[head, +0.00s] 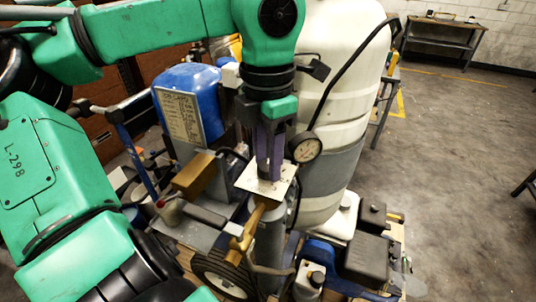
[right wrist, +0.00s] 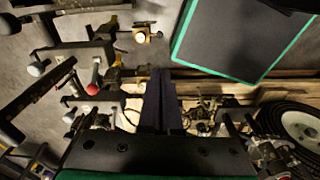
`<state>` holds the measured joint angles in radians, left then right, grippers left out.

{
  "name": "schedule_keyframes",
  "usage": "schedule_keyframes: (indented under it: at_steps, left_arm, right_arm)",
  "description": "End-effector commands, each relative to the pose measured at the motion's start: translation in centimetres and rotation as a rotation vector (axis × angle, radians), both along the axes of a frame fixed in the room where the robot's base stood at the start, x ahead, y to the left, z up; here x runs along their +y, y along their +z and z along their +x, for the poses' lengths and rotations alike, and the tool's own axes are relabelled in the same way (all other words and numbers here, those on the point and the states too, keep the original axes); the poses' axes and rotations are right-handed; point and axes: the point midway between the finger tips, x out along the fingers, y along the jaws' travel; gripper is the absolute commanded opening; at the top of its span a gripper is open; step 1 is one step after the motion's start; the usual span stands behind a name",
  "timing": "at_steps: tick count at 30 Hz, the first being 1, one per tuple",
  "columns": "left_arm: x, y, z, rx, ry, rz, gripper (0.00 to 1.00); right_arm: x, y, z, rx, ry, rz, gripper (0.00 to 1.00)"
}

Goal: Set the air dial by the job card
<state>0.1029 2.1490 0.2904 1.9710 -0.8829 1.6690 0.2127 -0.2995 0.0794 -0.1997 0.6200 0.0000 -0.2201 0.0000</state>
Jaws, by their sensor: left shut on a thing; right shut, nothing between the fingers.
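The air dial's pale square plate (head: 283,187) sits on brass pipework in the middle of the head view. My left gripper (head: 269,176) points down at it, shut on the air dial; the fingers hide the knob and its pointer. A round pressure gauge (head: 305,147) is just right of the fingers; its reading is too small to tell. The job card (head: 180,116) is on the blue tank to the left; its writing is too small to read. My right gripper (right wrist: 160,98) is shut and empty in the right wrist view.
A tall white tank (head: 335,75) stands close behind the gauge. The blue tank (head: 207,85) is to the left. Dark boxes (head: 365,257) sit at the front right. Levers, one with a red knob (right wrist: 92,89), and a wheel (right wrist: 300,130) show below my right gripper.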

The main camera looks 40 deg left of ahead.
Motion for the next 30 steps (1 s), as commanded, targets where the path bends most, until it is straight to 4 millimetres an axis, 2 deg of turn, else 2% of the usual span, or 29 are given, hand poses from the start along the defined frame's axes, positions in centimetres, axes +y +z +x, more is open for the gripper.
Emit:
schedule_keyframes:
  at_steps: [30]
  left_arm:
    - [0.0,0.1,0.0,0.001,-0.961,-0.001,0.00]
  right_arm:
    - [0.1,2.0,0.0,0.000,0.000,0.001,0.00]
